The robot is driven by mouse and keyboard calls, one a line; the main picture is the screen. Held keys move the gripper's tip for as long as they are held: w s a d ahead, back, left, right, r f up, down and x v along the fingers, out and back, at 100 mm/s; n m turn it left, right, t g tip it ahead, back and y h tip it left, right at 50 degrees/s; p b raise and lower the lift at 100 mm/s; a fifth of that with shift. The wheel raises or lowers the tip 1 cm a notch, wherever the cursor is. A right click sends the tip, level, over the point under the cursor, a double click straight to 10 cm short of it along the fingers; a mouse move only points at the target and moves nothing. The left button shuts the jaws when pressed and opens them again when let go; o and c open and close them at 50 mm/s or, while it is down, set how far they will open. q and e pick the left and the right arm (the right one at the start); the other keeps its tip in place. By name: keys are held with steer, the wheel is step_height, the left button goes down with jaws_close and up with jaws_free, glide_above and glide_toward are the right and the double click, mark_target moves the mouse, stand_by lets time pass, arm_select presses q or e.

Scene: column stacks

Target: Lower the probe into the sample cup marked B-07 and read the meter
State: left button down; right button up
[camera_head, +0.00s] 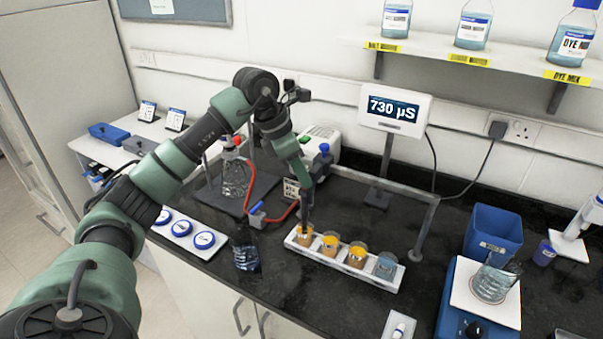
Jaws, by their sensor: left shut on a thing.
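My left gripper (307,190) points down above the white rack (375,278) and is shut on a dark, slim probe (305,217). The probe's lower end is at the leftmost sample cup (303,239); I cannot tell how deep it sits. Beside that cup stand a second orange cup (329,246), a third orange cup (356,257) and a blue one (385,266). Their markings are too small to read, so I cannot tell which is B-07. The meter (394,108) on a stand shows "730 µS". My right gripper is out of view.
A flask (235,176) with a red tube (262,217) stands left of the rack. A dark glass beaker (245,252) is near the front edge. A blue bin (493,236) and a beaker on a balance (493,281) are at right. A grey frame (424,228) rises behind the rack.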

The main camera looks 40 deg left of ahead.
arm_select(q)
step_height(320, 180, up, 6)
steer(key=p, duration=0.3)
steer(key=shift+r, duration=0.15)
steer(key=shift+w, duration=0.1)
steer(key=c, duration=1.5)
jaws_free()
steer(key=shift+o, duration=0.2)
steer(key=shift+s+a+r, duration=0.2)
steer(key=shift+r, duration=0.15)
steer(key=b+v, duration=0.2)
steer(key=v, duration=0.4)
steer(key=shift+s+r, duration=0.25)
steer(key=shift+r, duration=0.1)
